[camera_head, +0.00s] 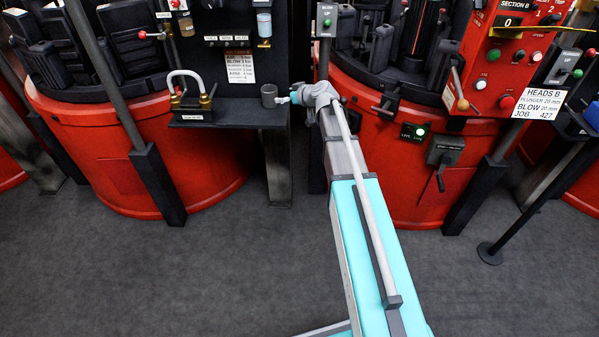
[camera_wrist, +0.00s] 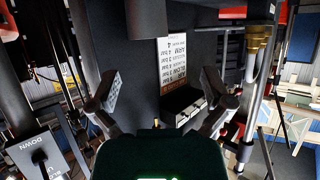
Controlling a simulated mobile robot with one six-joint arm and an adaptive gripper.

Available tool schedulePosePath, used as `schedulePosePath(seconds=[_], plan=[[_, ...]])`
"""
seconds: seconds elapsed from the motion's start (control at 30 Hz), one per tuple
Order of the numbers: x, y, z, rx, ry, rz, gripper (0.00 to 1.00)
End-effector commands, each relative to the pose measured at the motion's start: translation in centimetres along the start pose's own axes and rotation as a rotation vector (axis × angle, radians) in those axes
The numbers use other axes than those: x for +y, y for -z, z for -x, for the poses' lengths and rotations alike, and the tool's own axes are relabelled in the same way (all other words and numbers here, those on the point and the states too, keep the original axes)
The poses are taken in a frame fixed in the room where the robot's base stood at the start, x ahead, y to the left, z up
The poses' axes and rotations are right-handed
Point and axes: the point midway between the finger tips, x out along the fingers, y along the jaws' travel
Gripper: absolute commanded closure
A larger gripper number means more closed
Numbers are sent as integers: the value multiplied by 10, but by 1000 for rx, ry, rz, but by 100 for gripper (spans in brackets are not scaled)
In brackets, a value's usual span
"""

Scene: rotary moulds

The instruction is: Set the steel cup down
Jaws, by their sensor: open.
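The steel cup (camera_head: 268,95) is a small grey cylinder, upright at the right end of a dark shelf (camera_head: 225,121). My gripper (camera_head: 283,99) is just right of the cup in the camera_head view. In the camera_wrist view, which is turned upside down, the two fingers of my gripper (camera_wrist: 160,90) stand wide apart with nothing between them. A dark cylinder (camera_wrist: 147,18), seemingly the cup, is cut off by the top edge there, outside the fingers. Whether a fingertip touches the cup is not clear.
A hook-shaped pale handle on brass fittings (camera_head: 190,90) stands left on the same shelf. A dark panel with a printed card (camera_head: 240,66) rises behind. Red round machines (camera_head: 150,150) flank the shelf, and a dark post (camera_head: 278,165) is below it.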

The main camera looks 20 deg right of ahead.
Motion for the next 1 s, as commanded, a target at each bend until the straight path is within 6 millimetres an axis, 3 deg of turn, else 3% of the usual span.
schedulePosePath(seconds=[0.27,0.5,0.63,0.8,1.0], plan=[[-86,-68,37,-291,91,-97,0],[-158,-152,107,-704,24,-247,0],[-180,-188,151,-898,-88,-325,0],[-194,-214,193,-1052,-233,-393,0],[-196,-222,208,-1106,-302,-422,0]])
